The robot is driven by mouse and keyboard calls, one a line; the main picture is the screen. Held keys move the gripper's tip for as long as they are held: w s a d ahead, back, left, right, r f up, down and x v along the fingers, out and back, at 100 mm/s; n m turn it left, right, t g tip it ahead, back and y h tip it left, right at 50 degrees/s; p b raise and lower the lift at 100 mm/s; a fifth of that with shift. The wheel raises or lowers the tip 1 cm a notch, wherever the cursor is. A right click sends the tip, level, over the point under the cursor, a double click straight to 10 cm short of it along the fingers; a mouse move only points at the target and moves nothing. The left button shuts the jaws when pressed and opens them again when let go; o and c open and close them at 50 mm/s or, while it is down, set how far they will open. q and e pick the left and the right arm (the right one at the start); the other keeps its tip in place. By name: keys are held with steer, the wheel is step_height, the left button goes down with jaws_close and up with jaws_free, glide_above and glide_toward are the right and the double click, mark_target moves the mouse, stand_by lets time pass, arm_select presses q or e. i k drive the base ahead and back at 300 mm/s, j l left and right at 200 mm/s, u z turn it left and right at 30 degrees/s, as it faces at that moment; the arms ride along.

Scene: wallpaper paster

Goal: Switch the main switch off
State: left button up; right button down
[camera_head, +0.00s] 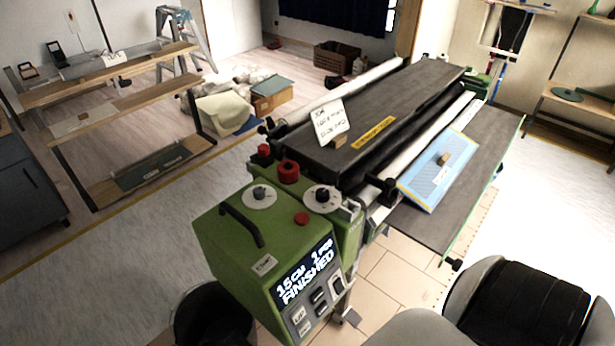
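The green control box (240,272) of the wallpaper paster stands at lower centre. Its display (306,277) reads "15cm 1 pcs FINISHED". Below the display, the front panel has black switches, one at the middle (320,297) and one at the right (336,285), beside small white labels too small to read surely. I cannot tell which is the main switch or how it is set. A red button (301,218) and dials, one at the left (260,196) and one at the right (322,198), sit on top. Neither gripper is in view.
The machine's long dark bed (375,130) runs back to the right, with a blue-and-white board (436,172) on its side table. A black bin (212,318) stands left of the box. Grey and black rounded parts, probably mine, fill the lower right.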

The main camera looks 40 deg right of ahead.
mark_target(338, 286)
steer(key=l+z, duration=0.15)
steer(key=z, duration=1.1)
